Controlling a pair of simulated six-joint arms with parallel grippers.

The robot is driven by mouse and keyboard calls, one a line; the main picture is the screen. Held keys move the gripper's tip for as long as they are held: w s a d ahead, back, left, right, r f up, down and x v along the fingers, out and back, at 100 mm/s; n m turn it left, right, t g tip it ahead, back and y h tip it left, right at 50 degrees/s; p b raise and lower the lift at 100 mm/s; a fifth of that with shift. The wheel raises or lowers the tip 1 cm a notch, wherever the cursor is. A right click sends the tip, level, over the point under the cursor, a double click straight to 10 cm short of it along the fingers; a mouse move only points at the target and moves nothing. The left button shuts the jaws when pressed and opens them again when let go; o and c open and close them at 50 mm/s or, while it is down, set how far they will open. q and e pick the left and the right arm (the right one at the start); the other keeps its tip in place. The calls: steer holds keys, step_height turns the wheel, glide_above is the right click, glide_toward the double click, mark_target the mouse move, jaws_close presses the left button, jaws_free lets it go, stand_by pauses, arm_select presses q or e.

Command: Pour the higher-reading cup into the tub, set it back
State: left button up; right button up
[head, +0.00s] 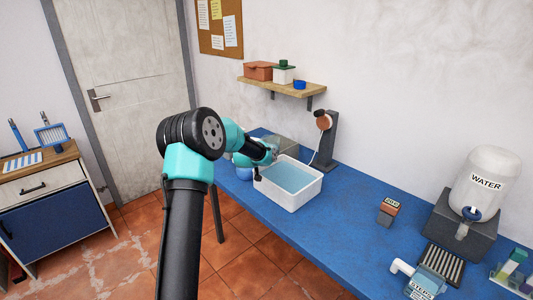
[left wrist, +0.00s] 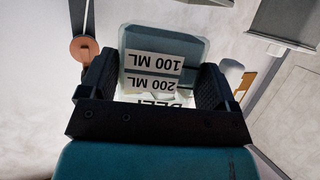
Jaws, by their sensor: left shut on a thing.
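My left gripper (head: 270,158) is at the back left rim of the white tub (head: 305,192), which holds pale blue liquid. In the left wrist view my left gripper (left wrist: 155,95) is shut on a blue-grey cup (left wrist: 165,42), whose labels read 100 ML and 200 ML, with a partly hidden dark word below. The cup's tilt and its contents I cannot tell. A second cup (head: 425,285), clear with a white handle and a partly readable label, stands at the table's front right. My right gripper is not in view.
A small block with a display (head: 389,211) stands right of the tub. A WATER dispenser (head: 487,180) and a dark slotted grate (head: 441,264) are at the right. A dark stand (head: 329,140) rises behind the tub. The blue table's middle (head: 340,225) is clear.

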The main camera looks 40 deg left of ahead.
arm_select(q)
steer(key=shift+a+f+m+y, duration=0.15)
steer(key=shift+f+m, duration=0.1)
steer(key=shift+f, duration=0.7)
steer(key=shift+a+f+m+y, duration=0.15)
steer(key=shift+f+m, duration=0.1)
steer(key=shift+f, duration=0.7)
steer(key=shift+a+f+m+y, duration=0.1)
steer(key=shift+a+m+y, duration=0.1)
steer(key=shift+m+y, duration=0.35)
steer(key=shift+s+a+r+m+y, duration=0.15)
steer(key=shift+m+y, duration=0.25)
steer(key=shift+m, duration=0.25)
steer(key=shift+w+a+r+m+y, duration=0.15)
steer(key=shift+m+y, duration=0.2)
steer(key=shift+m, duration=0.25)
steer(key=shift+s+m+y, duration=0.1)
steer(key=shift+m+y, duration=0.9)
steer(key=shift+m, duration=0.9)
steer(key=shift+d+f+m+t+y, duration=0.3)
steer(key=shift+m+y, duration=0.1)
steer(key=shift+m, duration=0.4)
steer(key=shift+d+f+m+t+y, duration=0.2)
steer(key=shift+d+f+m+y, duration=0.15)
steer(key=shift+m, duration=0.45)
